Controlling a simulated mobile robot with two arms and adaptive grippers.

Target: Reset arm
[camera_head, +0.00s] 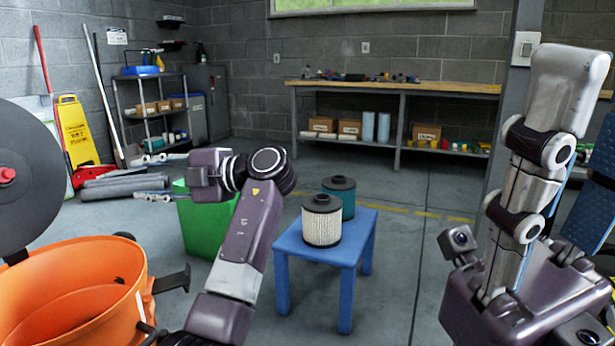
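My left gripper (152,177) is raised in the middle left of the head view, with its fingers pointing left. The two fingers are spread apart with nothing between them. My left arm (245,240) rises from the bottom and bends left at the wrist. My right arm (533,180) is folded upward at the right; its gripper is not in view. A white pleated filter (322,222) and a teal filter (345,198), both with black tops, stand upright on a small blue table (335,250), apart from my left gripper.
A green bin (205,222) stands behind my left wrist. An orange container (75,290) and a dark round disc (25,175) fill the lower left. A yellow sign (77,130) leans at the wall. A workbench (420,87) stands at the back. The floor beyond the blue table is clear.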

